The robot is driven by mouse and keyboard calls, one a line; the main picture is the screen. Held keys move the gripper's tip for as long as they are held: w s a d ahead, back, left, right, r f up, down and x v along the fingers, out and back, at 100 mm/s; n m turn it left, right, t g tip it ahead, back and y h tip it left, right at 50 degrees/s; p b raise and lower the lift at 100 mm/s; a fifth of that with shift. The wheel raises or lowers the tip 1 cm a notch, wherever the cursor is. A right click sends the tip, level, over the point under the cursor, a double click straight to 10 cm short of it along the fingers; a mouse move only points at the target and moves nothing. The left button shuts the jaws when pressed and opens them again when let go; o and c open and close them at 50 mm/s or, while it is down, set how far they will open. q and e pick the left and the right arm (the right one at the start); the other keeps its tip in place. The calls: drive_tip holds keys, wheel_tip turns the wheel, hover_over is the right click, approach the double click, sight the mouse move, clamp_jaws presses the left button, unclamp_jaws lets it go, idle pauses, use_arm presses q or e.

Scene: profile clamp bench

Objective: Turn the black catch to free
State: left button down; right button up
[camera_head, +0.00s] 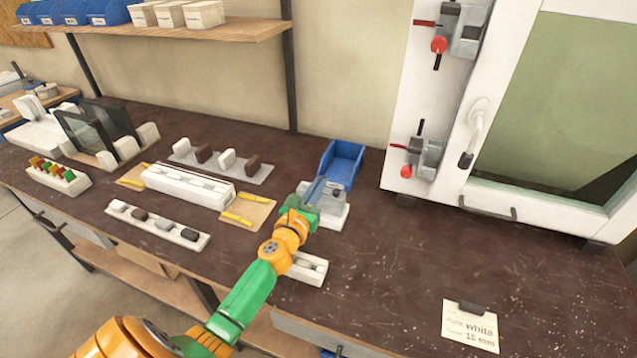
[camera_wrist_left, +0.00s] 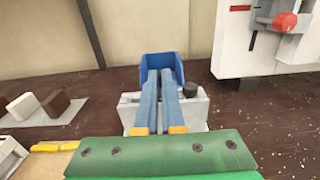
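My left gripper (camera_head: 318,186) reaches in over a white block with a grey top (camera_head: 330,212). Its two blue-grey fingers lie close together with nothing visible between them, and it looks shut. In the left wrist view the fingers (camera_wrist_left: 158,74) point across the grey-topped block (camera_wrist_left: 198,116). A small black catch (camera_wrist_left: 189,90) stands on that block, just right of the fingers and apart from them in the picture. In the head view the catch (camera_head: 338,194) is small and dark beside the fingers. Its turned position is too small to tell. My right gripper is not in view.
A blue bin (camera_head: 342,160) stands just behind the block. A white frame with clamps (camera_head: 422,158) rises at the right. Several parts on strips and a white profile (camera_head: 188,185) lie to the left. The bench right of the block is clear up to a paper card (camera_head: 471,325).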

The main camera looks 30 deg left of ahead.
use_arm(q)
drive_tip(key=c, duration=1)
unclamp_jaws()
drive_tip(key=shift+c, duration=0.2)
drive_tip(key=shift+w+f, duration=0.1)
drive_tip(key=shift+w, duration=0.05)
drive_tip(key=v, duration=0.7)
